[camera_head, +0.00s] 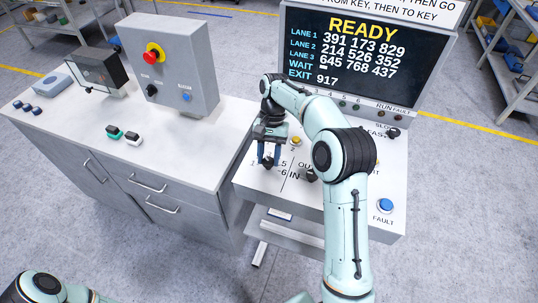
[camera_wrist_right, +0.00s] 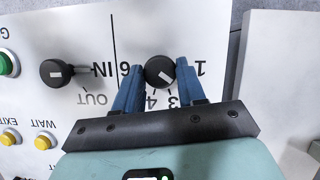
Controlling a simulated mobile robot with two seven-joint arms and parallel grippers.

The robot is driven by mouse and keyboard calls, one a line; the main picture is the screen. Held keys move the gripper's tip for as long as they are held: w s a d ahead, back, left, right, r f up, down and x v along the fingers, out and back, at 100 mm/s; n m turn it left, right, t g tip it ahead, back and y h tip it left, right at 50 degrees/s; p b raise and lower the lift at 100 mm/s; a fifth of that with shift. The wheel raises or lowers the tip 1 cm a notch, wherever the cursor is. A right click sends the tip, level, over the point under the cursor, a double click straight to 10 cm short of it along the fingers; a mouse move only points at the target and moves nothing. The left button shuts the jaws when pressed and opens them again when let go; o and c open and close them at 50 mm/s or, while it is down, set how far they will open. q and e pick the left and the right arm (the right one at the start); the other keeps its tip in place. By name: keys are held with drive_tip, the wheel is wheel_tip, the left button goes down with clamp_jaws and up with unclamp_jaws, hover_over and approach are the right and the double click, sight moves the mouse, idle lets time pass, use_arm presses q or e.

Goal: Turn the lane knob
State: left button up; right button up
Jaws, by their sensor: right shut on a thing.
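The lane knob (camera_wrist_right: 158,71) is black and round with a white mark, ringed by numbers on the white panel. In the right wrist view its mark points to the lower right, toward the side of the 3; the exact number is unclear because a finger hides part of the ring. My right gripper (camera_wrist_right: 158,80) has its blue fingers on both sides of the knob, shut on it. In the head view my right gripper (camera_head: 268,160) is at the panel's left side and largely covers the knob. My left gripper is out of view.
The IN/OUT knob (camera_wrist_right: 57,72) stands beside the lane knob; it also shows in the head view (camera_head: 311,175). Yellow WAIT (camera_wrist_right: 44,141) and EXIT (camera_wrist_right: 10,137) buttons are nearby. A screen (camera_head: 358,62) reads READY with lane numbers. A grey box (camera_head: 168,75) stands on the left cabinet.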

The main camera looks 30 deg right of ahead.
idle(0.3)
drive_tip(key=o, duration=1)
drive_tip(key=shift+o, duration=0.2)
